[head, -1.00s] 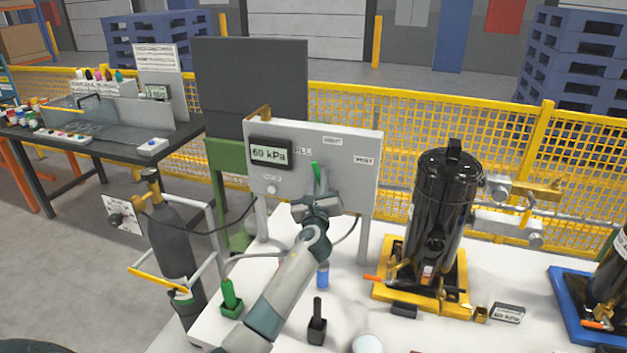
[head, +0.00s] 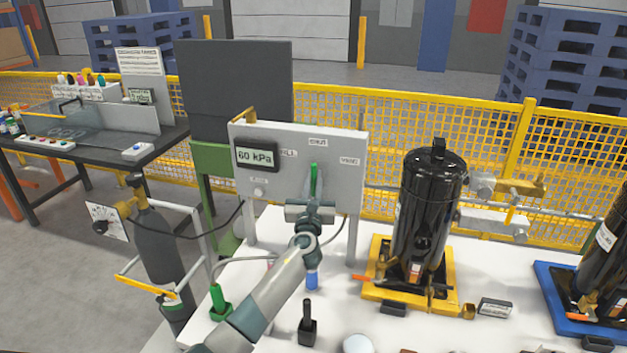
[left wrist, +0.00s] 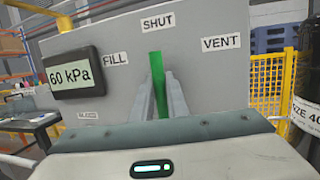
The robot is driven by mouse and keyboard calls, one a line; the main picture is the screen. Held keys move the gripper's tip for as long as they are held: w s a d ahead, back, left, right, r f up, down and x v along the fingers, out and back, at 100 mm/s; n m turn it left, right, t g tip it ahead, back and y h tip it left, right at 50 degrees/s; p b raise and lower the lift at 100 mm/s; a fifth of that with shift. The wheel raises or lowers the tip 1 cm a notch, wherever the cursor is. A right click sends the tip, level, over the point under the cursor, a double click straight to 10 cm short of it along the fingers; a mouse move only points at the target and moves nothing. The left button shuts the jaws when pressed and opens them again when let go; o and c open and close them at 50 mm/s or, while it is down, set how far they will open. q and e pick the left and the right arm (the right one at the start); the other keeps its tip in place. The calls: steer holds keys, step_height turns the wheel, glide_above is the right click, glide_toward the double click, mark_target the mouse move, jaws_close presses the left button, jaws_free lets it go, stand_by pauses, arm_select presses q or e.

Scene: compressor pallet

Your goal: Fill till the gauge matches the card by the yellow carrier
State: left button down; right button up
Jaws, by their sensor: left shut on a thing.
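The gauge (head: 256,156) on the grey panel (head: 300,190) reads 60 kPa; the left wrist view shows the same reading on it (left wrist: 72,76). My left gripper (head: 314,192) is shut on the green valve lever (left wrist: 157,85). The lever stands nearly upright, pointing at the SHUT label (left wrist: 158,22), between FILL (left wrist: 116,59) and VENT (left wrist: 221,43). The black compressor (head: 428,215) stands upright in the yellow carrier (head: 400,297). A small dark-framed card (head: 495,307) lies to the carrier's right; its print is too small to read surely. My right gripper is not in view.
A gas cylinder (head: 158,250) with a dial stands left of the white table (head: 270,325). Green (head: 219,302) and black (head: 307,326) holders stand at the table's front. A blue carrier (head: 560,300) with another compressor is at right. Yellow mesh fence (head: 400,130) runs behind.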

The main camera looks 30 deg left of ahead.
arm_select(q)
steer(key=c, duration=1.7)
jaws_free()
steer(key=shift+c, duration=0.2)
steer(key=shift+s+d, duration=0.1)
steer(key=shift+s, duration=0.05)
steer(key=b+v, duration=0.3)
steer(key=v, duration=1.4)
steer(key=shift+s+f, duration=0.1)
